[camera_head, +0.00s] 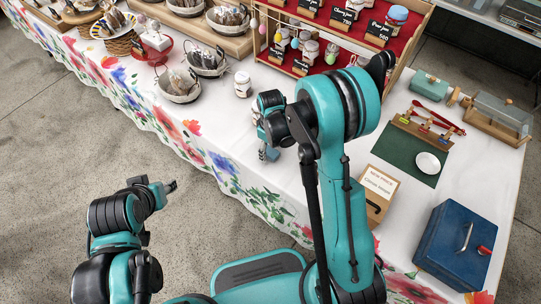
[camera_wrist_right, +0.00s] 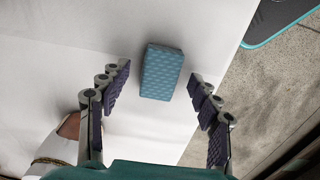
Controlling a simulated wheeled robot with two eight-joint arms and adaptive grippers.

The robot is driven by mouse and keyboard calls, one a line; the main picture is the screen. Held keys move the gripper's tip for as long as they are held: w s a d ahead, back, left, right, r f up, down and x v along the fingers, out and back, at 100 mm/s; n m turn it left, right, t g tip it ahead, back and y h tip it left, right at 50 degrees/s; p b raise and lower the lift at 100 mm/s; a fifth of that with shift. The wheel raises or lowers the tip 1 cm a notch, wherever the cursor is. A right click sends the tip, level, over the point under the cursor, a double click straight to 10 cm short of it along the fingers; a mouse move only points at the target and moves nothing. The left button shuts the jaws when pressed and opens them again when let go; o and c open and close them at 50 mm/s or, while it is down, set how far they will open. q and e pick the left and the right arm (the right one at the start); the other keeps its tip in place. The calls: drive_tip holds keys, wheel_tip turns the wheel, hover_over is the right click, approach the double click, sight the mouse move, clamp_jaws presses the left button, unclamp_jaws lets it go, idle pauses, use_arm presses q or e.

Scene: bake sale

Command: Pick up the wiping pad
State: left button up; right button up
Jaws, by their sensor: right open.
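The wiping pad (camera_wrist_right: 162,71) is a blue, patterned rectangular block lying on the white tablecloth in the right wrist view. My right gripper (camera_wrist_right: 158,78) is open, with one finger on each side of the pad and gaps to both sides. The pad lies between and slightly beyond the fingertips; no contact shows. In the head view my right gripper (camera_head: 268,150) points down over the front part of the table, and the pad is hard to make out there. My left gripper (camera_head: 171,187) is small at the left, over the floor and away from the table; its jaws are unclear.
A white jar (camera_head: 242,84) stands behind the right gripper, and a jar (camera_wrist_right: 52,150) shows at the wrist view's lower left. A wooden display rack (camera_head: 336,40) is behind. A card box (camera_head: 378,188) and a blue cash box (camera_head: 455,245) stand right.

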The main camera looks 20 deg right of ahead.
sight(271, 152)
drive_tip(key=c, duration=1)
drive_tip(key=shift+r, duration=0.1)
drive_tip(key=shift+r+p, duration=0.3)
wheel_tip(271, 152, up, 4)
drive_tip(key=shift+f+p, duration=0.1)
drive_tip(key=shift+p, duration=0.9)
drive_tip(key=s+a+r+p, duration=0.2)
drive_tip(key=s+r, duration=0.4)
drive_tip(key=s, duration=0.5)
drive_tip(key=shift+s+a+r+p, duration=0.15)
drive_tip(key=shift+s+r+p, duration=0.1)
drive_tip(key=shift+p, duration=0.5)
